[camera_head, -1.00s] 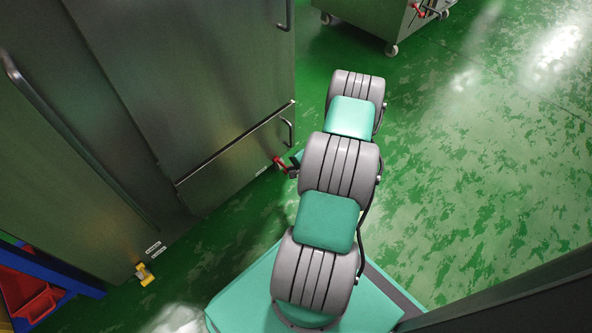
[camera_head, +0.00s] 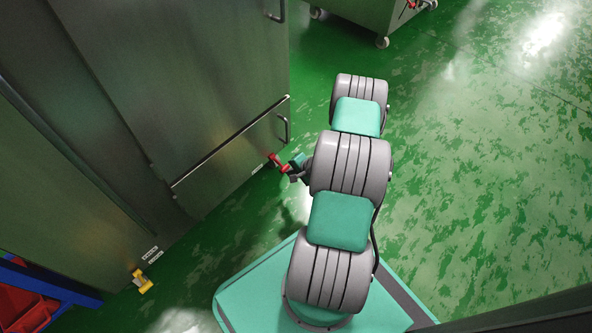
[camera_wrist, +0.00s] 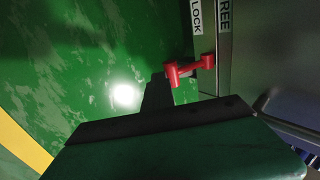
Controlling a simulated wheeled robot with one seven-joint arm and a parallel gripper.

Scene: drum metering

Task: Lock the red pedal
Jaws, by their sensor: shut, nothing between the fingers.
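The red pedal (camera_head: 273,159) sticks out low at the right end of the large metal cabinet's front. In the wrist view the red pedal (camera_wrist: 188,68) is a red bar with a knob at each end, beside a "LOCK" label (camera_wrist: 196,17) and a "FREE" label (camera_wrist: 224,14). My gripper (camera_wrist: 157,84) is shut and empty; its dark fingers end just left of the pedal. I cannot tell whether they touch it. In the head view my arm hides most of the gripper.
A wheeled metal cart (camera_head: 365,14) stands at the back. Green floor at right is clear.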

